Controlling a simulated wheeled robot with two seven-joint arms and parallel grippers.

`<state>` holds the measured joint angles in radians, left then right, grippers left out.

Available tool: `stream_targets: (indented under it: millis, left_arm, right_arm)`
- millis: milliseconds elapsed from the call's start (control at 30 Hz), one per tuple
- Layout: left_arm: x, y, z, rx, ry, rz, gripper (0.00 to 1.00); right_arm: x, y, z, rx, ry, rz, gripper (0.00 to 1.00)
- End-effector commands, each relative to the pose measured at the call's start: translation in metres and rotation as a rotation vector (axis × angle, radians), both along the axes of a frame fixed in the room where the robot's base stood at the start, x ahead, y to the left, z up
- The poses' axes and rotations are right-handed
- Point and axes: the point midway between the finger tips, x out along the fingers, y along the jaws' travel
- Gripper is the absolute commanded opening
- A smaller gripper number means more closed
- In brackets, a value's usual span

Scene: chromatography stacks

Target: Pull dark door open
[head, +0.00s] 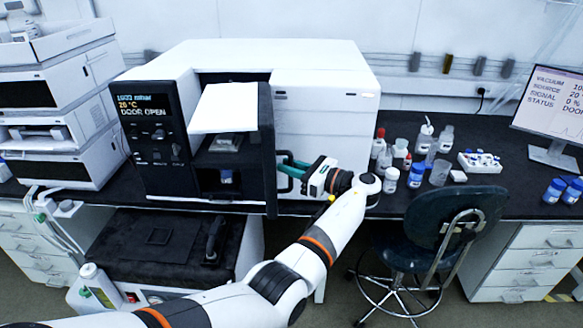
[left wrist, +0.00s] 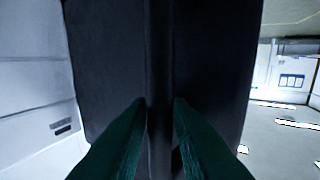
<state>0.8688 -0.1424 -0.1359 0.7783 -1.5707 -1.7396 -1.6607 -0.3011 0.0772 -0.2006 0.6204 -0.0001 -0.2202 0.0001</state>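The dark door (head: 268,150) of the white vacuum oven (head: 325,90) stands swung out toward me, seen nearly edge-on in the head view. The chamber behind it is exposed, and the oven's display (head: 140,104) reads DOOR OPEN. My left gripper (head: 286,169) is at the door's right-hand face. In the left wrist view its green fingers (left wrist: 160,108) lie on both sides of a dark upright handle bar (left wrist: 159,55) and appear closed on it. The dark door panel (left wrist: 108,70) fills the view behind the bar. My right gripper is not in view.
Inside the chamber are a shelf and a blue-and-white item (head: 226,176). Bottles and jars (head: 415,175) stand on the dark bench right of my gripper. A chair (head: 440,235) stands in front of the bench. A dark-topped unit (head: 150,250) sits below the oven.

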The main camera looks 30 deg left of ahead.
Motion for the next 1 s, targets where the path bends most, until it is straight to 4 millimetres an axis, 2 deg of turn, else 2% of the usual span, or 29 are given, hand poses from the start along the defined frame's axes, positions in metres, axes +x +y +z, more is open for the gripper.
stream_targets:
  millis: [233,367,800,1000]
  left_arm:
    - [0.000,-0.001,0.000,0.001,-0.002,0.000,0.19]
    - [0.000,-0.011,-0.001,0.001,-0.002,-0.002,0.19]
    - [-0.002,-0.097,-0.003,0.000,-0.001,-0.002,0.19]
    - [-0.002,-0.117,-0.001,0.000,0.000,-0.001,0.19]
  right_arm:
    - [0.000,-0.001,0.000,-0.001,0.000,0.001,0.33]
    - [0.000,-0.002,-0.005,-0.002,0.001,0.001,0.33]
    - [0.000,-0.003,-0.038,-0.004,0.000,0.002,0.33]
    - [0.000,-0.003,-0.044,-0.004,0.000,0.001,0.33]
